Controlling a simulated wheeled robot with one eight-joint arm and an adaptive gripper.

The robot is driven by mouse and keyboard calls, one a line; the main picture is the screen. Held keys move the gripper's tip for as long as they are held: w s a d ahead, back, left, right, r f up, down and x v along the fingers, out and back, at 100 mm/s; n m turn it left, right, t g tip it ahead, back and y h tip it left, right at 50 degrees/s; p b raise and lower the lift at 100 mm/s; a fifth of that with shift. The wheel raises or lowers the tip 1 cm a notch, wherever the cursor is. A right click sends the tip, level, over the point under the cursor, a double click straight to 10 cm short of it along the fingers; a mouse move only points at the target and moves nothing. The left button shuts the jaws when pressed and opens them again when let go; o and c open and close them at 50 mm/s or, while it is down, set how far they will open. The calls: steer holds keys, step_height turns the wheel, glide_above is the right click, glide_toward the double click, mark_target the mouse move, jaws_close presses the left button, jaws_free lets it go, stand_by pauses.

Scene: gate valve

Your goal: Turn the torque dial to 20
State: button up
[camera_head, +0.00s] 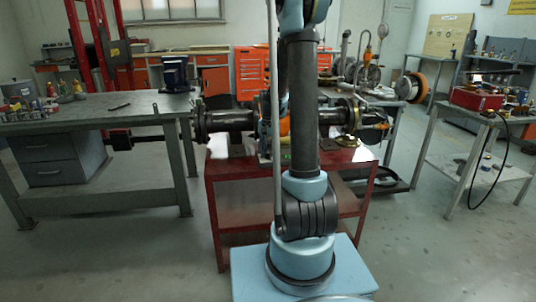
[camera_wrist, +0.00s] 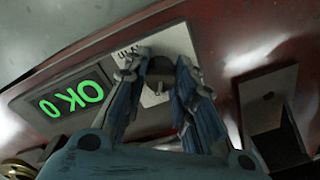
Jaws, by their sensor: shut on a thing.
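In the wrist view my gripper (camera_wrist: 160,82) has its two blue-grey fingers on either side of the dark round torque dial (camera_wrist: 161,66), shut on it. The dial sits on a pale metal plate (camera_wrist: 176,40) with partly hidden lettering. Beside it, a dark display (camera_wrist: 70,102) shows green characters reading "OK" and "0", tilted in the picture. The fingers hide the sides of the dial, and I cannot read any dial marking. In the head view my arm hides the dial and most of my gripper.
The dial and display are on a dark red surface (camera_wrist: 30,104). A grey bracket-like piece (camera_wrist: 272,105) stands to the right. In the head view the pipe and valve assembly (camera_head: 228,121) lies on a red cart (camera_head: 228,170).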

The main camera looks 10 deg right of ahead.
steer(key=o, duration=1.1)
step_height(320, 180, up, 12)
steer(key=shift+d+f, duration=0.1)
steer(key=shift+s, duration=0.1)
steer(key=s+r+n+t, duration=0.1)
steer(key=s+n, duration=0.3)
steer(key=s, duration=1.5)
steer(key=s+f+n, duration=0.1)
steer(key=s+f, duration=0.2)
steer(key=s, duration=0.2)
steer(key=s+f+n, duration=0.1)
steer(key=s+f, duration=0.2)
steer(key=s, duration=0.2)
steer(key=s+f+n+t, duration=0.1)
steer(key=s+f, duration=0.2)
steer(key=s, duration=0.2)
steer(key=shift+s, duration=0.25)
